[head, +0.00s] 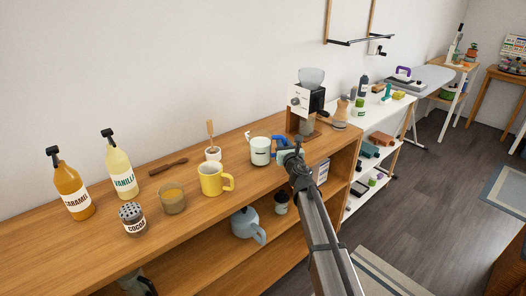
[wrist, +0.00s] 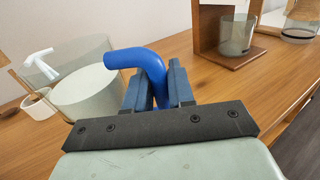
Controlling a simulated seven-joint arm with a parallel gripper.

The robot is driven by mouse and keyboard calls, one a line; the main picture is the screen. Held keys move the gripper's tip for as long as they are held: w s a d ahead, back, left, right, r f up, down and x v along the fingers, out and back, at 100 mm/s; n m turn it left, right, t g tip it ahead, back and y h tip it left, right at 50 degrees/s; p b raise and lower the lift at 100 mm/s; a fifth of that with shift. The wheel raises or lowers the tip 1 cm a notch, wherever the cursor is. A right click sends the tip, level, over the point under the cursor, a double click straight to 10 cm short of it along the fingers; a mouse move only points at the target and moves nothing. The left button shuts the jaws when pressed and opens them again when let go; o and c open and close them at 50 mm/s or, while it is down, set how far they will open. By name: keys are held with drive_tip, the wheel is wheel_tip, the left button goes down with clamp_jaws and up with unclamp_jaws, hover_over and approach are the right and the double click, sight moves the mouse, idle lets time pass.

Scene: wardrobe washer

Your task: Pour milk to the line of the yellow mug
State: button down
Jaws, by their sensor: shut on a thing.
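The yellow mug (head: 210,181) stands upright on the wooden counter, its handle to the right; its line and contents cannot be made out. A pale jug (head: 260,151) with a dark marking and a blue handle is to the right of and behind the mug. My gripper (head: 288,153) is at the jug's right side. In the wrist view my gripper (wrist: 152,92) is shut on the blue handle (wrist: 135,58). The jug's pale body (wrist: 95,95) shows to the left there. The jug looks upright; whether it touches the counter cannot be told.
A candle-like glass (head: 172,197), a cocoa shaker (head: 132,218), a caramel bottle (head: 73,187) and a vanilla bottle (head: 120,168) stand left of the mug. A white pot (head: 213,154) with a wooden-handled tool stands behind it. A coffee grinder (head: 307,100) stands right of the jug.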

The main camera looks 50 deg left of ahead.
drive_tip(key=shift+r, duration=2.35)
